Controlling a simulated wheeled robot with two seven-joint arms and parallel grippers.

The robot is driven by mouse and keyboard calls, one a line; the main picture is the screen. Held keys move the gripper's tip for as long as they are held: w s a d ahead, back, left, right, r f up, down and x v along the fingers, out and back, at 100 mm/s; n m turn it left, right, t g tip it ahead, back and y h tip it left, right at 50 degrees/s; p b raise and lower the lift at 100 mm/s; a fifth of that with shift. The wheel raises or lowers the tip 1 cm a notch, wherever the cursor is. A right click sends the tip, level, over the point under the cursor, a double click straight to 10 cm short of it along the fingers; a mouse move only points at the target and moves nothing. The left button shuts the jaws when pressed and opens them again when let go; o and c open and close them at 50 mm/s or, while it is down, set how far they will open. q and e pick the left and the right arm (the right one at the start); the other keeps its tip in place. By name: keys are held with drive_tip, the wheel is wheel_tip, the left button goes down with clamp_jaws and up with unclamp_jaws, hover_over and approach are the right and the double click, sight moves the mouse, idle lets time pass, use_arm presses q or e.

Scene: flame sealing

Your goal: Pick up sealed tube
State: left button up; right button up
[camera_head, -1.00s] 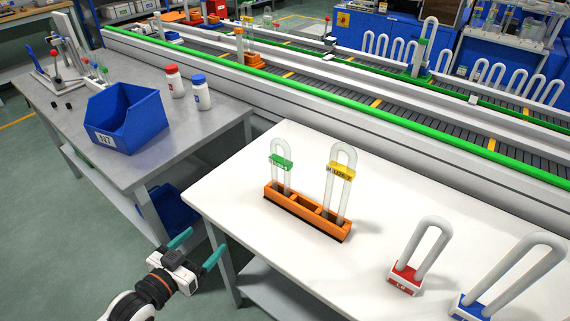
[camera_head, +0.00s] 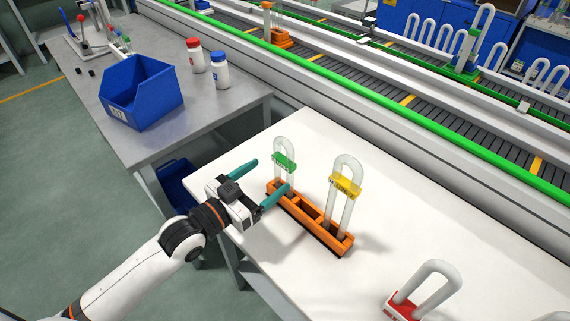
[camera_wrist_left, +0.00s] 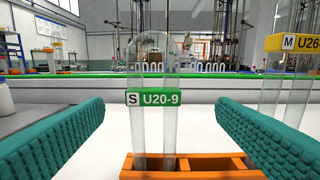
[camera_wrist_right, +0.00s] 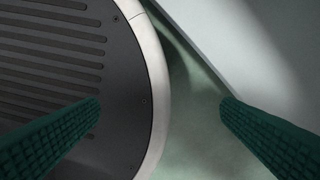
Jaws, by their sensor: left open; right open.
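Two clear U-shaped tubes stand upright in an orange rack (camera_head: 312,222) on the white table. The one with the green label (camera_head: 284,162) is at the rack's left end; its label reads "S U20-9" in the left wrist view (camera_wrist_left: 153,98). The one with the yellow label (camera_head: 345,187) is at the right end. My left gripper (camera_head: 270,180) is open, with its teal fingers pointing at the green-labelled tube. In the left wrist view that tube shows centred between the fingertips, beyond them. My right gripper (camera_wrist_right: 160,102) is open and empty; it is outside the head view.
A grey bench (camera_head: 190,125) at left bears a blue bin (camera_head: 142,95) and two bottles. A conveyor with a green rail (camera_head: 400,140) runs behind the table.

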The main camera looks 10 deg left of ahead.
sight(280, 164)
use_arm(q)
drive_tip(key=shift+x, duration=0.85)
drive_tip(key=shift+a+p+x, duration=0.15)
drive_tip(key=shift+p+x, duration=0.1)
drive_tip(key=shift+x, duration=1.1)
drive_tip(key=shift+a+p+x, duration=0.15)
drive_tip(key=shift+p+x, duration=0.05)
drive_tip(key=shift+x, duration=1.1)
drive_tip(key=shift+w+f, duration=0.1)
drive_tip(key=shift+w, duration=0.05)
drive_tip(key=c, duration=1.2)
